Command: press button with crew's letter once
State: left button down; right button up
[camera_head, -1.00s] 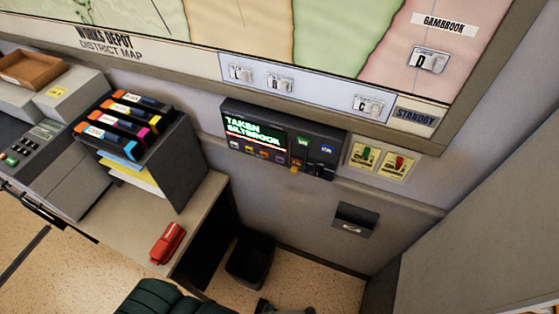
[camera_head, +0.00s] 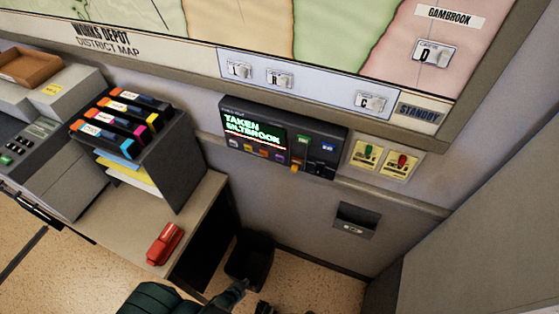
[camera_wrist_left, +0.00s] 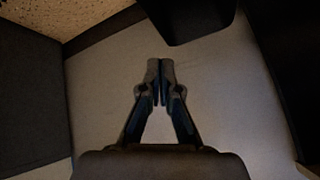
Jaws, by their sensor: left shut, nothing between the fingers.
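The wall panel (camera_head: 312,134) has a lit screen (camera_head: 252,133) reading "TAKEN SILTBROOK". A row of small coloured buttons (camera_head: 262,153) is below the screen, and green and blue ones (camera_head: 328,147) are to its right. Their letters are too small to read. Crew tags sit on the map board: one marked D (camera_head: 432,53) under GAMBROOK and one marked C (camera_head: 371,101) beside STANDBY, with two more (camera_head: 260,75) further left. My left gripper (camera_head: 240,286) is low in the head view, well below the panel, in front of the bin. In the wrist view it is shut and empty (camera_wrist_left: 160,68). My right gripper is not seen.
Left of the panel stands a rack of coloured binders (camera_head: 122,125) on a desk (camera_head: 207,190) with a red object (camera_head: 165,243). A dark holder (camera_head: 356,220) hangs below, and a dark bin (camera_head: 250,258) stands on the floor.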

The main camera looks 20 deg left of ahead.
pick_arm(q)
jog(key=w+r+m+t+h+b, duration=0.1)
jog(key=w+r+m+t+b, duration=0.3)
jog(key=w+r, duration=0.85)
jog(key=m+t+h+b, duration=0.2)
jog(key=m+t+h, duration=0.7)
jog(key=m+t, duration=0.25)
send_near(280, 159)
jog(key=s+d+r, duration=0.2)
jog(key=s+r, duration=0.3)
jog(key=shift+s+d+n+t, duration=0.2)
jog(key=shift+n+t, duration=0.15)
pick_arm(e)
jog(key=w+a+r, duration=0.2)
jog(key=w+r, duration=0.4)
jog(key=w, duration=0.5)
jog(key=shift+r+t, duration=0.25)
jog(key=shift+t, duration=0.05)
pick_arm(q)
jog(key=shift+w, duration=0.15)
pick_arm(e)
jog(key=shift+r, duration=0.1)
